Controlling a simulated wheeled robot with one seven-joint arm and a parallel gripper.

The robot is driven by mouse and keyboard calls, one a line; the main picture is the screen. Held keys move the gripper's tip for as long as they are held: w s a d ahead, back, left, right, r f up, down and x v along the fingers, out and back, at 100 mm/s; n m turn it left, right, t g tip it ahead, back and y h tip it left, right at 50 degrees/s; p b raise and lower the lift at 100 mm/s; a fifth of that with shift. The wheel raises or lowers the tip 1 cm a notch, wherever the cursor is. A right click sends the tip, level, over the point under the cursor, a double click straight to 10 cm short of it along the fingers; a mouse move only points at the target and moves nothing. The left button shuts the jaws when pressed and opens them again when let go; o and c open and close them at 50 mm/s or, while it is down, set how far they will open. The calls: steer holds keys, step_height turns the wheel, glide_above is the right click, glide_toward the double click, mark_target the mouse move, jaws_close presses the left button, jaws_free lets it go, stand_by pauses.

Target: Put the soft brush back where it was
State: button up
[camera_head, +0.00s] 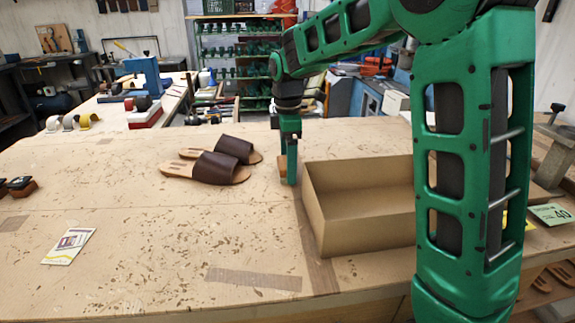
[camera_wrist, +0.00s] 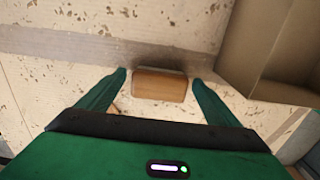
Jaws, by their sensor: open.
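A small wooden-backed block that looks like the soft brush (camera_wrist: 159,86) lies on the bench top, between the two fingers of my gripper (camera_wrist: 158,78) in the wrist view. The fingers are spread on either side of it, and I see gaps between them and the wood. In the head view my gripper (camera_head: 290,180) points down at the bench, just left of the open box, and the brush (camera_head: 281,163) shows partly behind it. The brush's underside is hidden.
An open cardboard box (camera_head: 318,218) stands right beside my gripper; its wall also shows in the wrist view (camera_wrist: 245,50). Brown sandals (camera_head: 220,168) lie to the left. Dark brushes (camera_head: 20,187) sit at the far left edge, and a card (camera_head: 69,246) lies front left. The front middle is clear.

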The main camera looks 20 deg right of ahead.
step_height(320, 180, up, 11)
stand_by(0.4)
stand_by(0.4)
